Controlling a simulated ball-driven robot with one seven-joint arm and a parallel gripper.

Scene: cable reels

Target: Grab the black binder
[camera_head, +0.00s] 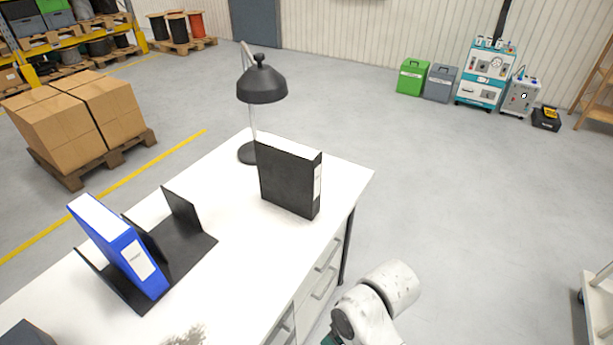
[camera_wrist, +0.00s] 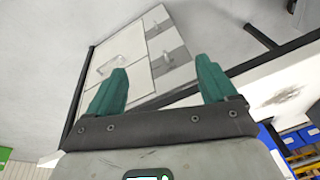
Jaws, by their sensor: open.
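The black binder (camera_head: 285,182) stands upright on the white desk (camera_head: 235,245), near its far right edge, with a white label on its spine. It does not show clearly in the wrist view. My gripper (camera_wrist: 160,85) is open and empty in the wrist view, its two green fingers spread apart, with the desk's drawers beyond them. In the head view my arm is at the bottom, right of the desk, and the fingertips are out of frame. The gripper is apart from the binder.
A black desk lamp (camera_head: 262,85) stands behind the binder. A blue binder (camera_head: 118,245) leans in a black rack (camera_head: 190,250) on the desk's left. Boxes (camera_head: 75,115) stand on a pallet at the left.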

